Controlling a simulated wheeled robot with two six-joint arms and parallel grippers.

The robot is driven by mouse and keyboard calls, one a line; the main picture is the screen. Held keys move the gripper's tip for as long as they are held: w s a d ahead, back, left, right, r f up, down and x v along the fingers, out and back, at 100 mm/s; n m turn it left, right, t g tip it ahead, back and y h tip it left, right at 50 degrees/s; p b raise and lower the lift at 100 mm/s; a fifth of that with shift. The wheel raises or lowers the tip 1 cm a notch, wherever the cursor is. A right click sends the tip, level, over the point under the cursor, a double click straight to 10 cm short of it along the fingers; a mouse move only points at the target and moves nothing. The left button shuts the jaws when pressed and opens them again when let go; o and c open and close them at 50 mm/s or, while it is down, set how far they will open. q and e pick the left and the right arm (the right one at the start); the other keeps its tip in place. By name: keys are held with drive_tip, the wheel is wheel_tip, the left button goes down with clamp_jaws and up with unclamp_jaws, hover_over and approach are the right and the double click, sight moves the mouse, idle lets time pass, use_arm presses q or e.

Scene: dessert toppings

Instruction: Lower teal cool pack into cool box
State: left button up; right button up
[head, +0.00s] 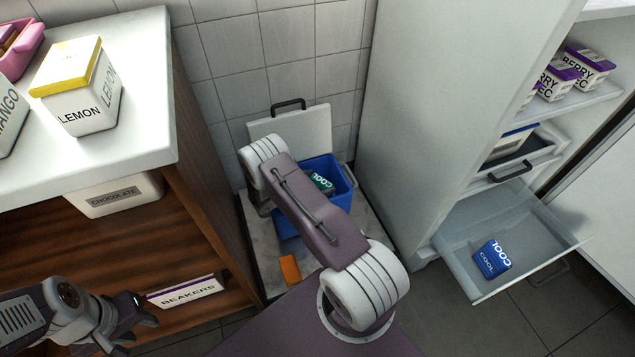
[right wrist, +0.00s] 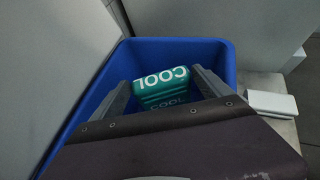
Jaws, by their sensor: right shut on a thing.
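The blue cool box (head: 342,183) stands open on a pale slab on the floor, its whitish lid (head: 308,127) raised behind it. The teal cool pack (head: 322,181) is at the box opening, partly hidden by my right arm. In the right wrist view the teal cool pack (right wrist: 162,88) sits between the fingers of my right gripper (right wrist: 163,88), within the walls of the blue box (right wrist: 180,47). My right gripper is shut on the pack. Whether the pack touches the box floor cannot be told. My left gripper (head: 140,317) is near the lower shelf, its fingers apart and empty.
A blue cool pack (head: 491,258) lies in the pulled-out clear drawer (head: 540,233) at right. An orange item (head: 289,269) lies on the slab (head: 262,265) before the box.

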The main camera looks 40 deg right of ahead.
idle(0.3)
drive_tip(key=o, duration=1.8)
drive_tip(key=shift+f, duration=0.1)
drive_tip(key=shift+o, duration=0.2)
drive_tip(key=p+v, duration=0.3)
drive_tip(key=v, duration=0.4)
drive_tip(key=shift+a+p, duration=0.25)
drive_tip(key=shift+p, duration=0.1)
drive_tip(key=s+a+r+m+y+p, duration=0.2)
drive_tip(key=s+a+r+m+y, duration=0.4)
drive_tip(key=s+a+r+m, duration=0.35)
drive_tip(key=s+a+r+m+y+p, duration=0.2)
drive_tip(key=s+a+r+m+y, duration=0.45)
drive_tip(key=r+m, duration=0.5)
wheel_tip(320, 180, up, 39)
drive_tip(key=n+p, duration=0.1)
drive_tip(key=p, duration=3.6)
drive_tip(key=shift+a+f+n, duration=0.2)
drive_tip(key=shift+a+n, duration=0.1)
